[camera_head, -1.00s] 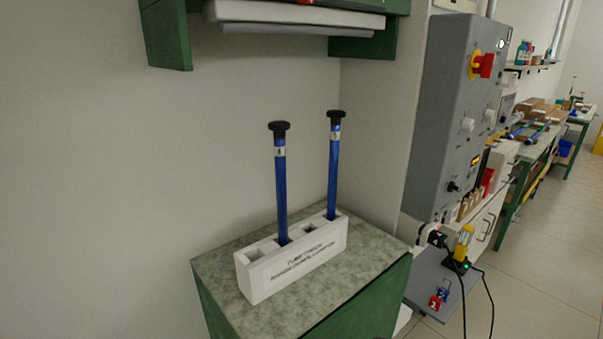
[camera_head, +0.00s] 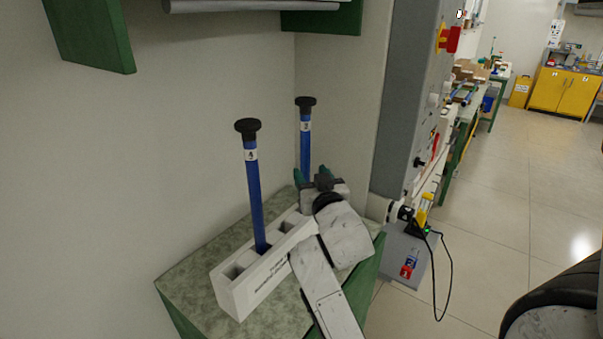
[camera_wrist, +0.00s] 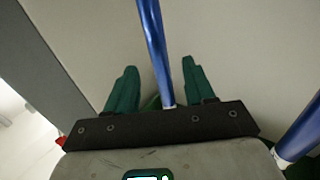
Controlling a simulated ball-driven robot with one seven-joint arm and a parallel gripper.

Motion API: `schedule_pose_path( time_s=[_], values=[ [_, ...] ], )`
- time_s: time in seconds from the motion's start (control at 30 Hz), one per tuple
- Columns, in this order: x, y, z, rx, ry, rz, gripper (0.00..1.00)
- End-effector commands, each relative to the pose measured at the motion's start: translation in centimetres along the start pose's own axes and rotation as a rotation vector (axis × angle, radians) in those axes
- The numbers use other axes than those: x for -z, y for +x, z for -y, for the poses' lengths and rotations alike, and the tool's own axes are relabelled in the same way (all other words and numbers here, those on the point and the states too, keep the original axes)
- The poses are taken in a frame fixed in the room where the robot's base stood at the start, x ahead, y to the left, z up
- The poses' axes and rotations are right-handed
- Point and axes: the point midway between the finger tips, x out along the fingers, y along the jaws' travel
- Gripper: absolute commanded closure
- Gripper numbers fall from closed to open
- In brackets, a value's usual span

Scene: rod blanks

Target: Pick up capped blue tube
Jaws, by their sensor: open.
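Two blue tubes with black caps and white labels stand upright in a white rack (camera_head: 232,291). The left tube (camera_head: 256,200) is clear of my arm. The right tube (camera_head: 305,150) has its lower part hidden behind my gripper (camera_head: 312,176). In the wrist view my gripper (camera_wrist: 155,88) is open, with its green fingers apart and a blue tube (camera_wrist: 153,45) between them in the picture. I cannot tell whether either finger touches it. Another blue tube (camera_wrist: 301,133) shows at the lower right of the wrist view.
The rack stands on a green stand (camera_head: 195,270) with a speckled top, close to the wall. A grey control box (camera_head: 408,90) stands to the right. A shelf unit (camera_head: 90,35) hangs above. Open floor (camera_head: 500,190) lies to the right.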

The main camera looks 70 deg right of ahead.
Motion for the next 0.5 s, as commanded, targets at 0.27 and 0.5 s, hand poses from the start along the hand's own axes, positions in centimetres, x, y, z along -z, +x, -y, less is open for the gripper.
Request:
schedule_pose_path(
  time_s=[0.27,0.5],
  values=[
    [0.3,2.4,0.0,-0.001,0.000,0.001,0.46],
    [0.1,5.6,0.0,0.000,-0.001,0.002,0.46]
  ],
)
